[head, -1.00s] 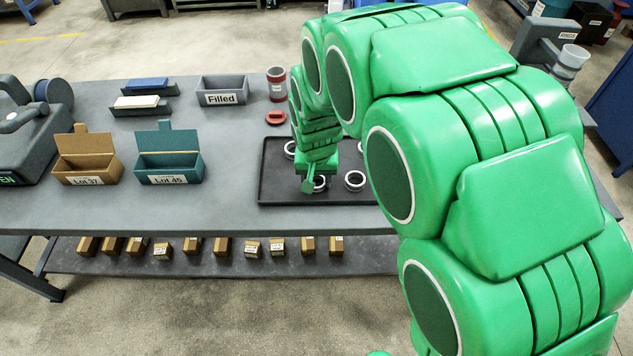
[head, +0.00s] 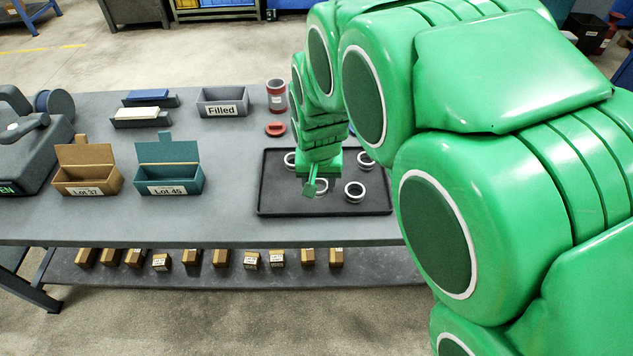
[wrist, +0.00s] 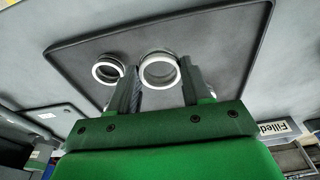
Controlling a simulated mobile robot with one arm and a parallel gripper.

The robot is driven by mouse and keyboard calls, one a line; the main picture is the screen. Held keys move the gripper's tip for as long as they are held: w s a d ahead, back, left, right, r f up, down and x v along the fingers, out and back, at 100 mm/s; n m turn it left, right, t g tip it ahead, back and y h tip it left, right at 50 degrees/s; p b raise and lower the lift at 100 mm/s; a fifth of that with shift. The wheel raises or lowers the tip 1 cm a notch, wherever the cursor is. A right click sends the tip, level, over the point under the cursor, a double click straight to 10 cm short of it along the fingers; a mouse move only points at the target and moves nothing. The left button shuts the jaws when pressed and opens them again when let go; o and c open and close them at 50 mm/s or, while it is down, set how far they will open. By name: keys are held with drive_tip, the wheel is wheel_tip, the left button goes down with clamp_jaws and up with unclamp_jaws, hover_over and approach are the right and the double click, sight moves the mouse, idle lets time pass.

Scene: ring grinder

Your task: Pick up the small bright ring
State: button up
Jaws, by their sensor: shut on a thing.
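My gripper (head: 310,190) is low over the dark tray (head: 275,208). In the wrist view its two fingers (wrist: 158,88) stand on either side of a bright silver ring (wrist: 160,70) and are shut on it. In the head view a ring (head: 322,186) shows at the fingertips, partly hidden by my gripper. Another bright ring (wrist: 108,70) is just outside the left finger in the wrist view. Other rings on the tray are at the front (head: 355,191), back left (head: 290,158) and back right (head: 366,160). I cannot tell clearly how far the held ring is above the tray.
The teal Lot 45 box (head: 170,177) and brown Lot 37 box (head: 88,178) stand open to the left. The grey Filled bin (head: 222,101) and a red-banded cylinder (head: 277,95) are behind. The table between boxes and tray is clear.

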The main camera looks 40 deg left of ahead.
sight(322, 192)
drive_tip(key=d+r, duration=0.1)
drive_tip(key=s+d+r, duration=0.1)
drive_tip(key=r, duration=0.1)
drive_tip(key=shift+s+d+r, duration=0.15)
drive_tip(key=shift+s+r, duration=0.05)
drive_tip(key=s+d+r, duration=0.3)
drive_tip(key=s+d, duration=0.1)
drive_tip(key=d, duration=0.3)
drive_tip(key=shift+s+d+r, duration=0.15)
drive_tip(key=shift+s+r, duration=0.15)
drive_tip(key=shift+s, duration=0.1)
